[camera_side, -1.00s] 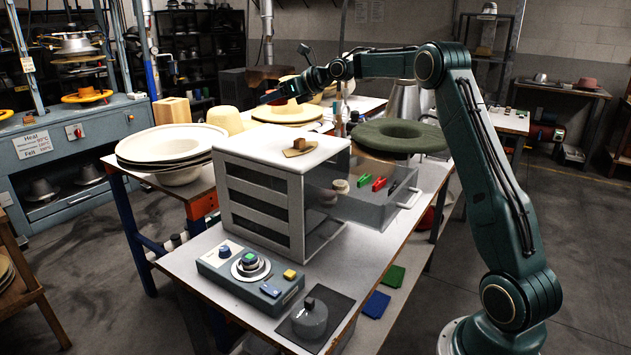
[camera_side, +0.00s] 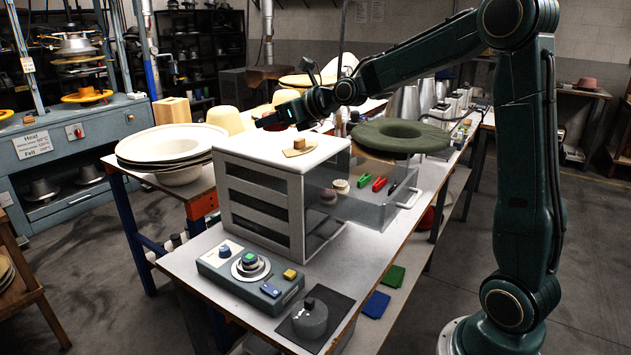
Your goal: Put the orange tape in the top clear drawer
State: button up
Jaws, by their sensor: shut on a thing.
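The clear drawer (camera_side: 375,215) at the top of the white cabinet (camera_side: 262,147) is pulled out to the right. Its handle (camera_side: 411,199) is at the outer end. Inside lie a green clip (camera_side: 364,181), a red clip (camera_side: 380,184) and a pale round piece (camera_side: 341,186). My gripper (camera_side: 266,122) is at the far side of the cabinet, to the left of and apart from the open drawer. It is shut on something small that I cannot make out. I cannot pick out the orange tape in this view.
A tan piece with a brown block (camera_side: 299,146) sits on the cabinet top. A green hat (camera_side: 400,136) stands behind the drawer. A control box (camera_side: 250,275) and a grey knob (camera_side: 309,318) are in front. Pale hat brims (camera_side: 172,145) are stacked at left.

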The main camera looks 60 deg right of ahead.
jog(key=s+a+f, duration=0.3)
jog(key=s+a, duration=0.2)
jog(key=s, duration=0.4)
jog(key=shift+s+a+f, duration=0.15)
jog(key=shift+f, duration=0.15)
jog(key=shift+f, duration=0.1)
jog(key=w+a+f+n+y, duration=0.1)
jog(key=a+f, duration=0.2)
jog(key=f, duration=0.3)
jog(key=w+a+f+n+y, duration=0.1)
jog(key=a+f+n+y, duration=0.1)
jog(key=a+f, duration=0.2)
jog(key=shift+f+g+y, duration=0.3)
jog(key=shift+f, duration=0.95)
jog(key=shift+w, duration=0.1)
